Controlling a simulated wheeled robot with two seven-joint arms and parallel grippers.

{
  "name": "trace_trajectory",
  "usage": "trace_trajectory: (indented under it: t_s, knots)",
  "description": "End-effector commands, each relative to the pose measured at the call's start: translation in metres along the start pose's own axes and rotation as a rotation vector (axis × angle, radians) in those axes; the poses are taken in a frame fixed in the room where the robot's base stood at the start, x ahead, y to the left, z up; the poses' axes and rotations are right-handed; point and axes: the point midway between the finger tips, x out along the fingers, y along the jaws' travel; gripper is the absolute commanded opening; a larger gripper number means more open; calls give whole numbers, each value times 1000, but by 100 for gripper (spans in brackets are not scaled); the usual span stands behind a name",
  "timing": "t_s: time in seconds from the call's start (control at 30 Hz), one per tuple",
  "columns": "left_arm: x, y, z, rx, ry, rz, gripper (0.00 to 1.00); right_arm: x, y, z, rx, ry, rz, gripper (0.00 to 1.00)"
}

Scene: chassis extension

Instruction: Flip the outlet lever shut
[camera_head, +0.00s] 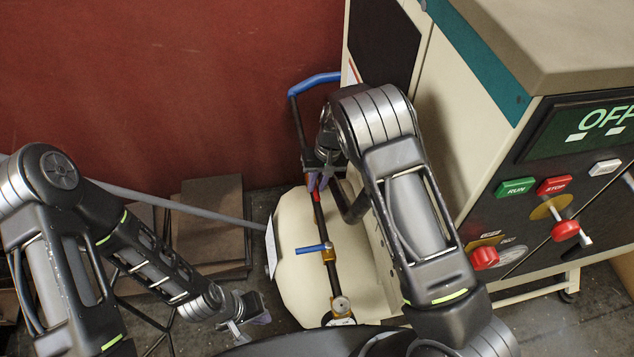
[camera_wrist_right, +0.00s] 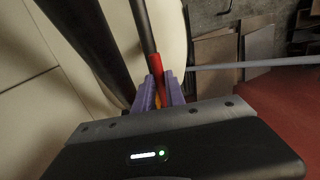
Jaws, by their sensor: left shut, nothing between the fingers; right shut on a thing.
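A cream tank (camera_head: 300,285) carries a black pipe (camera_head: 323,232) along its top. A red lever (camera_head: 317,193) lies roughly in line with this pipe. My right gripper (camera_head: 318,182) is shut on the red lever; its purple fingers close around the red part (camera_wrist_right: 155,64) in the right wrist view. A blue lever (camera_head: 311,249) sticks out to the left, across the pipe, at a brass fitting (camera_head: 329,255). No label shows which lever is the outlet one. My left gripper (camera_head: 244,318) is shut and empty, left of the tank's lower end.
A cabinet (camera_head: 465,130) with buttons, red knobs and an "OFF" display stands close on the right. A round gauge (camera_head: 340,305) sits at the pipe's near end. A blue-gripped handle (camera_head: 315,83) rises behind the tank. Flat panels (camera_head: 210,228) lean at the left, crossed by a grey hose (camera_head: 165,203).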

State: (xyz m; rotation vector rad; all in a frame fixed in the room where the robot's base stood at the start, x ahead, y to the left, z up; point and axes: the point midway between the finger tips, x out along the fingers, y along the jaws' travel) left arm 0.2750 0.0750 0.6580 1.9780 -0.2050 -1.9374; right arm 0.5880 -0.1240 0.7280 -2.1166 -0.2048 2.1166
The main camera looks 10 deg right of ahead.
Motion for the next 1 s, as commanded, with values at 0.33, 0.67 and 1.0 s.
trace_trajectory:
  t_s: [0.33,0.67,1.0]
  knots:
    - [3,-1,0,1,1,1,0,0,-3,0,52,12,-1,0]
    - [11,-3,-1,2,3,4,0,3,-14,-1,246,51,-1,0]
    - [17,-5,-2,4,5,6,0,6,-32,-7,550,113,-1,0]
